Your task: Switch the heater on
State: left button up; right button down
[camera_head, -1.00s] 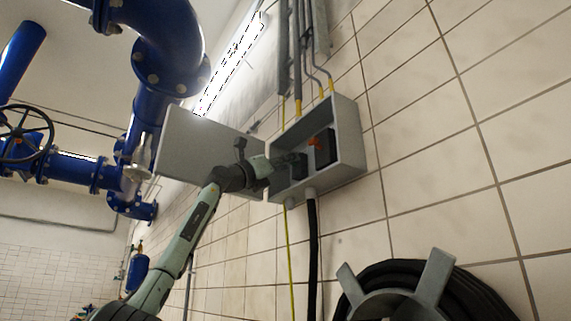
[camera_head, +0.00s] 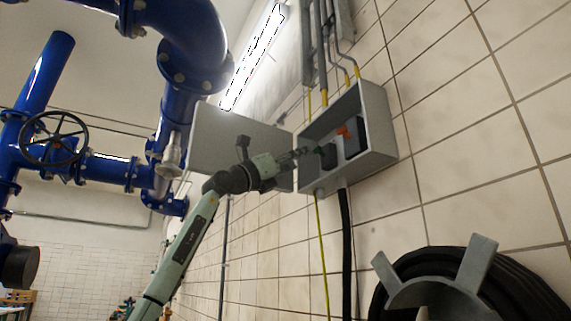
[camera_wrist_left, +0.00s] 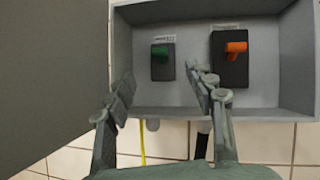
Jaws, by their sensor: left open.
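A grey switch box (camera_head: 379,125) hangs on the tiled wall, its door (camera_head: 225,140) swung open to the left. My right gripper is out of view.
Conduits (camera_head: 325,60) enter the box from above. A yellow-green wire (camera_head: 322,250) and a black cable (camera_head: 346,250) hang below. A coiled black hose on a grey holder (camera_head: 475,265) is at lower right. Blue pipes (camera_head: 190,50) fill the upper left.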

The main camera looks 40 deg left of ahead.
pick_arm(q)
jog(key=v, duration=0.4)
jog(key=shift+s, duration=0.1)
dwell(0.4)
